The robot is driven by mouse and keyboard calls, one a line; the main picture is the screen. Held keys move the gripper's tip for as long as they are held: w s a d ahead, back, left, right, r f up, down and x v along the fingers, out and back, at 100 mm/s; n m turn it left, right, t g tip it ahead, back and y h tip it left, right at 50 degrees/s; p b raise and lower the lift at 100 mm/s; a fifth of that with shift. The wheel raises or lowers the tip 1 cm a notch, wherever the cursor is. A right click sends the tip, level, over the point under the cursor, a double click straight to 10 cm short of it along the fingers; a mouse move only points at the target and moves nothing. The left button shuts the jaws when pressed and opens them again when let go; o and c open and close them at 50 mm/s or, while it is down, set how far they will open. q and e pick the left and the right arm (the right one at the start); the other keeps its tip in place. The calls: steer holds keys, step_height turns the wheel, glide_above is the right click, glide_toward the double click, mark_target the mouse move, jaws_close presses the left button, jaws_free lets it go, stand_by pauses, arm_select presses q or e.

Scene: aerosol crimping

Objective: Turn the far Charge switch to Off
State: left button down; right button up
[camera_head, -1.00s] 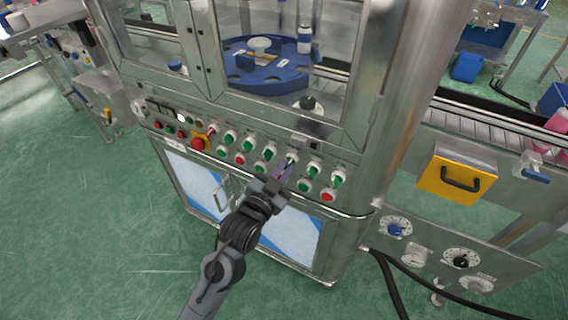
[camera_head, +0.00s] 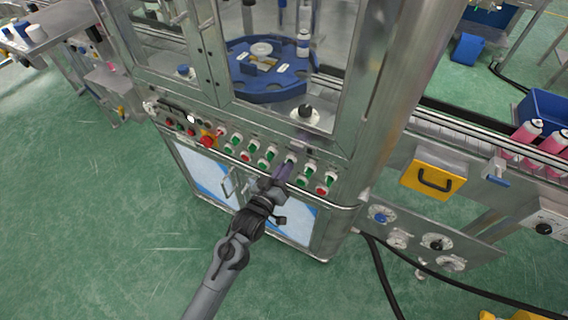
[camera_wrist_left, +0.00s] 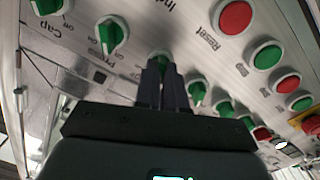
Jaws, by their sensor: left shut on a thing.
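A row of green-handled rotary switches runs along the front panel of the machine. My left gripper (camera_head: 281,174) reaches up to one of them, a green switch (camera_head: 291,158) towards the right of the row. In the left wrist view the fingertips (camera_wrist_left: 162,78) are shut on this switch (camera_wrist_left: 160,58), with a little of its green handle and pale ring showing beyond them. Its label is mostly hidden, so I cannot read its name or setting. The neighbouring switch (camera_wrist_left: 112,35) and the one marked Cap (camera_wrist_left: 48,5) are free. My right gripper is out of view.
Red and green push buttons, including Reset (camera_wrist_left: 235,17), sit close to the switches. A red emergency-stop knob (camera_head: 207,141) is farther left on the panel. Open green floor lies in front.

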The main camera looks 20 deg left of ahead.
arm_select(q)
steer(key=shift+n+p, duration=0.35)
steer(key=shift+n, duration=0.15)
steer(key=c, duration=1.2)
jaws_free()
steer(key=shift+s, duration=0.1)
steer(key=s, duration=0.3)
steer(key=s+p, duration=0.1)
steer(key=s, duration=0.3)
steer(key=s+a+p, duration=0.1)
steer(key=s, duration=0.2)
steer(key=shift+s, duration=0.3)
